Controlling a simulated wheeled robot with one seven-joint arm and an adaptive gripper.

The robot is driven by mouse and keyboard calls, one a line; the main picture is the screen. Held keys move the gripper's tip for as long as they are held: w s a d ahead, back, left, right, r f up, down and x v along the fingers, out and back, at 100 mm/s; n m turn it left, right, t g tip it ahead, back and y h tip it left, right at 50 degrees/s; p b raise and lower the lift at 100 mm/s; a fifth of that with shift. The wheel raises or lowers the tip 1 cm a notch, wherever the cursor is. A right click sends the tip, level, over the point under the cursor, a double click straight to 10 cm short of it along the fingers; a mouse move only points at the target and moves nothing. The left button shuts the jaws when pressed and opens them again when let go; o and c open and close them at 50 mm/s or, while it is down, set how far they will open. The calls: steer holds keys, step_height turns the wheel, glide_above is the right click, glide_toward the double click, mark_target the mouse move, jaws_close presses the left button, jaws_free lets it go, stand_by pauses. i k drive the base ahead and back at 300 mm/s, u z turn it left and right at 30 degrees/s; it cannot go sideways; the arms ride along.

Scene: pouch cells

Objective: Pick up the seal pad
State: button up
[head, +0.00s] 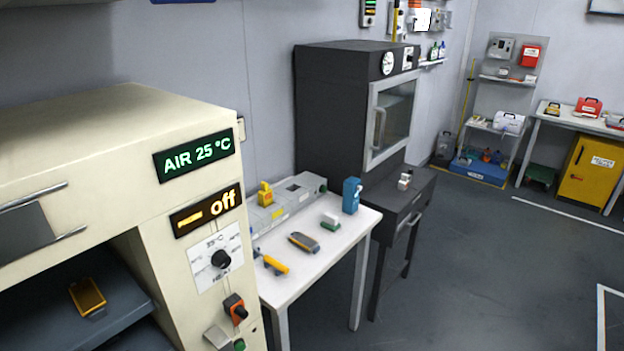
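I cannot tell for sure which object is the seal pad. A flat grey and yellow piece (304,242) lies on the white table (327,266). A small green and white block (331,222) sits behind it, and a yellow-handled tool (271,263) lies at the table's left. My gripper is not in view.
The machine's displays (194,155) read "AIR 25 °C" and "off". A long grey device (290,200) and a blue bottle-like object (351,195) stand at the table's back. A dark oven (345,110) stands behind the table. Open floor (480,260) lies to the right.

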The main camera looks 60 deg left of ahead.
mark_target(330, 224)
steer(key=u, duration=1.95)
steer(key=i, duration=0.65)
steer(key=u, duration=0.05)
